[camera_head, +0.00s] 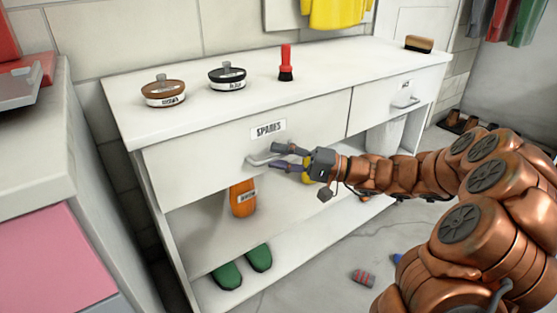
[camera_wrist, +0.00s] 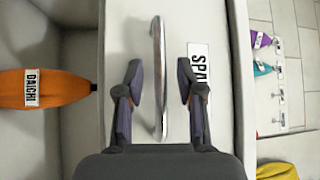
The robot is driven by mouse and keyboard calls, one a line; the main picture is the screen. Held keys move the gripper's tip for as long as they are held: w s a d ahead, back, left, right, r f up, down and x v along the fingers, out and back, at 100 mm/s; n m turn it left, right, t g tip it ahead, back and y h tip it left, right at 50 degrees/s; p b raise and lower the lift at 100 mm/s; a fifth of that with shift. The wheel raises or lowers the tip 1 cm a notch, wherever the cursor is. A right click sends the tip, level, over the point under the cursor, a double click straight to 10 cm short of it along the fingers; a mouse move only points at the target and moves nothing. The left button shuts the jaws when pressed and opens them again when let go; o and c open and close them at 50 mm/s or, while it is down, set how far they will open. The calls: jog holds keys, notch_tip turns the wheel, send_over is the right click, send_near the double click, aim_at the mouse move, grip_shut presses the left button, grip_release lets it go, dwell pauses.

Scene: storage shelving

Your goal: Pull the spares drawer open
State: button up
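The spares drawer (camera_head: 225,149) is the wide white front at the left of the counter, with a "SPARES" label (camera_head: 268,130). It looks shut, flush with the counter front. Its bar handle (camera_head: 262,160) sits below the label. My gripper (camera_head: 281,157) is at the handle. In the wrist view my gripper (camera_wrist: 160,84) is open, with one dark finger on each side of the metal handle (camera_wrist: 158,75). Gaps show between the handle and both fingers. Part of the "SPARES" label (camera_wrist: 198,70) shows beside the right finger.
Two round tins, brown (camera_head: 163,92) and black (camera_head: 227,77), and a red brush (camera_head: 286,65) stand on the counter. A second drawer (camera_head: 395,103) is to the right. An orange item (camera_head: 243,198) and green shoes (camera_head: 228,275) are below. The floor in front is mostly clear.

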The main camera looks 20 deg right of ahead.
jog(key=shift+w+a, duration=0.1)
jog(key=shift+a, duration=0.1)
grip_shut()
dwell(0.6)
